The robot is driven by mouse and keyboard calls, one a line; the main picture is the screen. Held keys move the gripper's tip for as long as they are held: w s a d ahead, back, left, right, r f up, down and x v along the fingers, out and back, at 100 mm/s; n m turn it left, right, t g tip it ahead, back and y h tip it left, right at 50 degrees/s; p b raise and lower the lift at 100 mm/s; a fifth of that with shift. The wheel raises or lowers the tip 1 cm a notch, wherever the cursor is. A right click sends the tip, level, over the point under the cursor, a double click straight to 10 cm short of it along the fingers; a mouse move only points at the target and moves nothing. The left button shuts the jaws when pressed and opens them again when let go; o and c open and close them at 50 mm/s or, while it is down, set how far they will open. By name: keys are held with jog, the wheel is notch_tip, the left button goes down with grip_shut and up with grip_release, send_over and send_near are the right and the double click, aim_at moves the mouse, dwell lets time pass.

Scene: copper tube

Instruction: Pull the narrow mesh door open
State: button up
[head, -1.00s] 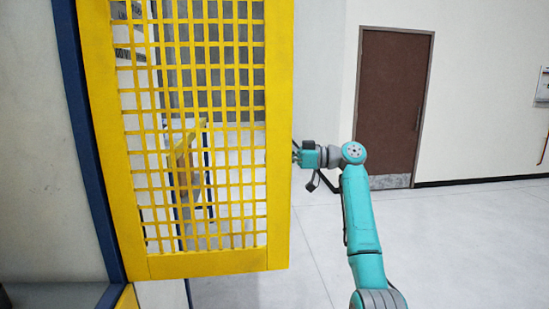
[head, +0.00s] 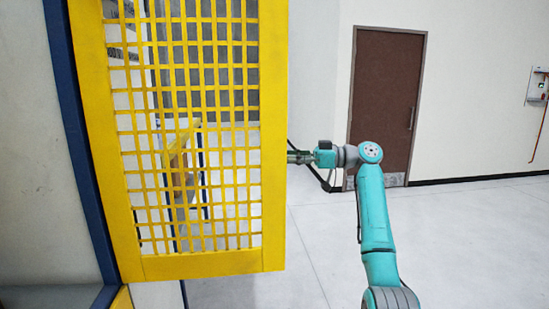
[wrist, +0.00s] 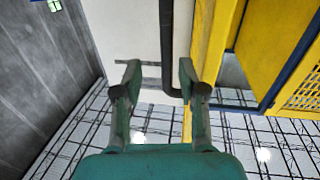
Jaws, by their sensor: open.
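The narrow mesh door (head: 273,150) is yellow with a square grid and fills the left half of the head view. Its left side runs along a dark blue post. Yellow mesh also shows at the right edge of the wrist view (wrist: 302,92). My gripper (head: 291,157) is level with the middle of the door's right edge, its tips right beside that edge. I cannot tell whether they touch it. In the wrist view my gripper (wrist: 160,78) is open, with nothing seen held between its two fingers.
A dark bent pipe (wrist: 167,45) shows beyond the fingers in the wrist view, before a white surface. A yellow and blue frame stands right of it. Behind my arm are a brown door (head: 385,95) in a white wall and bare pale floor (head: 470,240).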

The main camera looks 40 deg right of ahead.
jog(key=shift+v, duration=2.8)
